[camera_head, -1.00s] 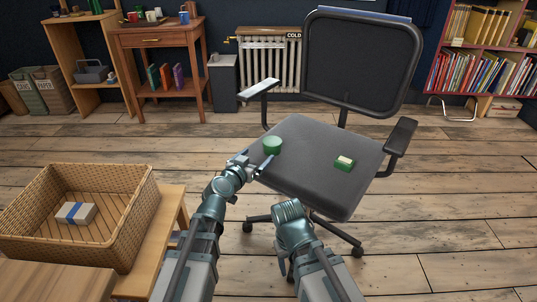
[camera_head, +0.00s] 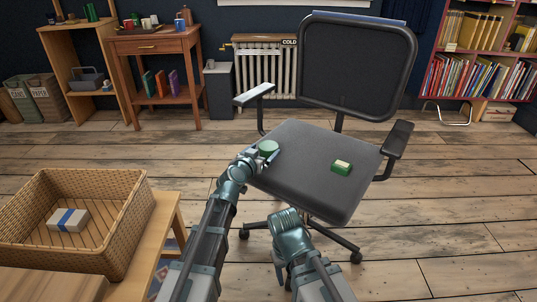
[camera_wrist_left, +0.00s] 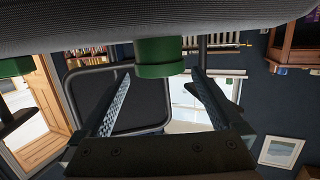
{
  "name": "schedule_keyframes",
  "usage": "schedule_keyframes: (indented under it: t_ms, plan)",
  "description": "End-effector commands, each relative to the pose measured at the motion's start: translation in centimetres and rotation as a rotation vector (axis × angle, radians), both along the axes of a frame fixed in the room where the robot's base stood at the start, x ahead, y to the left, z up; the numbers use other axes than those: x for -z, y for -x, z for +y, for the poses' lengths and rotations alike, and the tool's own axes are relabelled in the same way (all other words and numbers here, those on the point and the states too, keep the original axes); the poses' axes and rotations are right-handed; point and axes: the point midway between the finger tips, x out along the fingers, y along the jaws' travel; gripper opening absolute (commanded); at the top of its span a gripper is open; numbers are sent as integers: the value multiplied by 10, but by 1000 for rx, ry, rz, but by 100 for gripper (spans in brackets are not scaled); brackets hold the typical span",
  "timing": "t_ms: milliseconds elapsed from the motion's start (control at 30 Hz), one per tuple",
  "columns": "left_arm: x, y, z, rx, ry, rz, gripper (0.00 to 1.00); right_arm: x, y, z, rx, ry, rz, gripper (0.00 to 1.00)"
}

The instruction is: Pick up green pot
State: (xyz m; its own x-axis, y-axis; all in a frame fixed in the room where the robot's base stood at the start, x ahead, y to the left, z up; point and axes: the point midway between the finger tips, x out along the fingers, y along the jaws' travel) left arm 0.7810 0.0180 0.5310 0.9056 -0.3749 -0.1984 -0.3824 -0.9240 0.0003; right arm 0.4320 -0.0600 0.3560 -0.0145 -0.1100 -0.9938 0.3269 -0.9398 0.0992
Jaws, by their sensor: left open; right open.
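The green pot (camera_head: 268,147) is a small round green piece standing on the dark seat of the office chair (camera_head: 318,165), near its left back edge. My left gripper (camera_head: 262,157) is open at the pot's near side. In the left wrist view, which is upside down, the pot (camera_wrist_left: 160,58) shows between and just beyond the open fingertips (camera_wrist_left: 160,75). I cannot tell whether they touch it. My right gripper (camera_head: 281,262) is low in front of the chair, mostly hidden by its wrist, and holds nothing that I can see.
A green box with a cream top (camera_head: 342,167) lies on the seat to the right. The chair's armrests (camera_head: 398,138) and backrest (camera_head: 356,65) stand around the seat. A wicker basket (camera_head: 120,235) holding a white and blue box (camera_head: 67,220) is at the left.

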Motion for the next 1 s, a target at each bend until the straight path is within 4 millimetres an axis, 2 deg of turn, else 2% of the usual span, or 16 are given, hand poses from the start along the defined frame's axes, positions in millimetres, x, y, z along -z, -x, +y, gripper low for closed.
schedule_keyframes:
  t_ms: [200, 300, 567, 667, 967, 1000]
  plan:
    - [17, -27, -10, 1, -2, -1, 100, 17, 0, 0, 0, 0, -1, 57]
    - [17, -40, -16, 1, 0, 0, 100, 17, 0, 0, 0, 0, -1, 57]
    - [17, -42, -17, 0, 0, 0, 100, 17, 0, 0, 0, 0, -1, 57]
    - [17, -42, -17, 0, 0, 0, 86, 17, 0, 0, 0, 0, -1, 57]
    - [16, -42, -17, 0, 0, 0, 32, 17, 0, 0, 0, 0, -1, 57]
    - [16, -42, -17, 0, 0, 0, 32, 17, 0, 0, 0, 0, -1, 57]
